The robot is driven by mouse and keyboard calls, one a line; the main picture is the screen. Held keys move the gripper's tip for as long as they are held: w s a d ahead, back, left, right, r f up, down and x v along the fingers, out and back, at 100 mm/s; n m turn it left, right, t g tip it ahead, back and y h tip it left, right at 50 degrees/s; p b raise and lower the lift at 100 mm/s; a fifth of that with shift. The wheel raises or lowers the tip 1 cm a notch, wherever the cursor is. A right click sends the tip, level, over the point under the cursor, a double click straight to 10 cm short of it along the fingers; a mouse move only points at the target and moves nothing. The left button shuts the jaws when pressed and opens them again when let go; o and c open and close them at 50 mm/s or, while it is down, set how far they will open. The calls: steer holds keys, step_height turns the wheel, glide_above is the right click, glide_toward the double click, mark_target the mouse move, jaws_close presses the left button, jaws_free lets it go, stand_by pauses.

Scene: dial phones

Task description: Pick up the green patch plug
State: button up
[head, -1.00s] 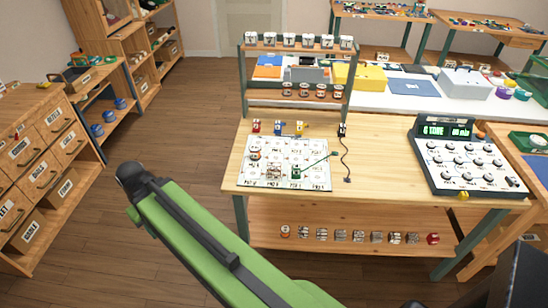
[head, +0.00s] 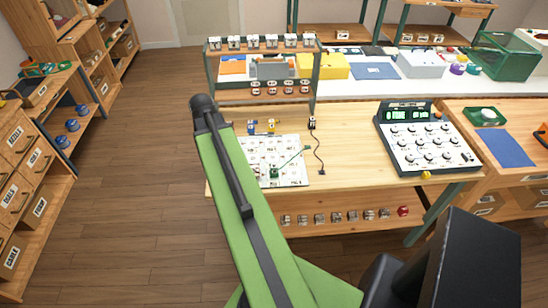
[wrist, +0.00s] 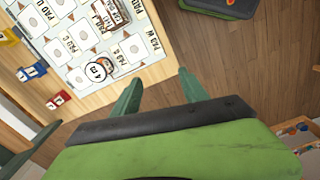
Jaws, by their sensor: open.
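The green patch plug (head: 274,171) appears as a small green block with a thin green strand on the white pad board (head: 294,179) on the wooden table in the head view. It is not visible in the wrist view. My gripper (wrist: 161,75) is open and empty, its two green fingers spread apart over the floor beyond the table edge in the wrist view. In the head view my arm covers the left part of the board and my fingers cannot be made out.
A blue plug (wrist: 33,72), a red plug (wrist: 58,100) and a yellow plug (wrist: 8,37) stand beside the board. A round piece (wrist: 100,70) sits on the board. A rack (head: 262,85) stands behind, and a dial console (head: 425,145) stands to the right.

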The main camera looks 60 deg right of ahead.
mark_target(274, 166)
steer(key=s+d+r+n+p, duration=0.1)
steer(key=s+d+r+p, duration=0.15)
steer(key=s+d, duration=0.5)
steer(key=s+d+r+n+p, duration=0.2)
steer(key=s+d+r, duration=0.2)
steer(key=s+d, duration=0.4)
steer(key=f+b, duration=1.8)
steer(key=shift+w+d, duration=0.4)
steer(key=shift+r, duration=0.25)
jaws_close()
